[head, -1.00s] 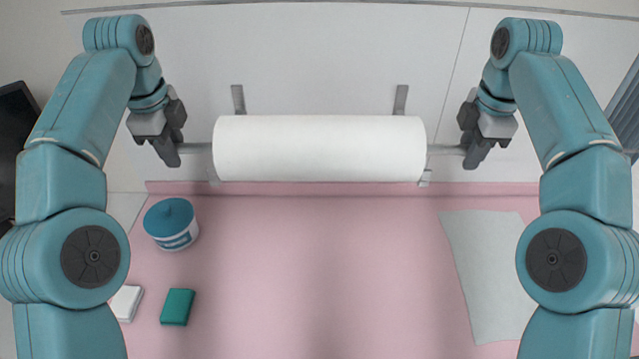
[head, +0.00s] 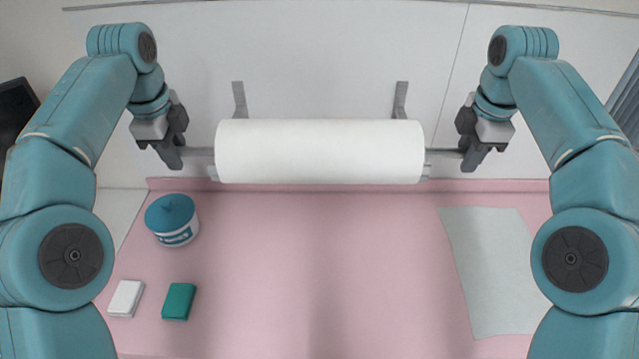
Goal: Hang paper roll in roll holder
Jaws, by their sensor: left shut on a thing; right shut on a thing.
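The white paper roll (head: 320,151) hangs level across the middle of the head view, in front of the wall. A grey bar sticks out of both its ends. My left gripper (head: 177,160) is shut on the bar's left end, and my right gripper (head: 470,161) is shut on its right end. The roll holder (head: 239,98) shows as two grey brackets on the wall, with the second bracket (head: 400,99) at the right. Their lower parts are mostly hidden behind the roll. I cannot tell whether the bar rests in the brackets.
Below the roll is a pink padded surface (head: 320,260). On its left are a white tub with a blue lid (head: 172,219), a green box (head: 179,301) and a white box (head: 126,298). A pale sheet (head: 490,270) lies at the right. The middle is clear.

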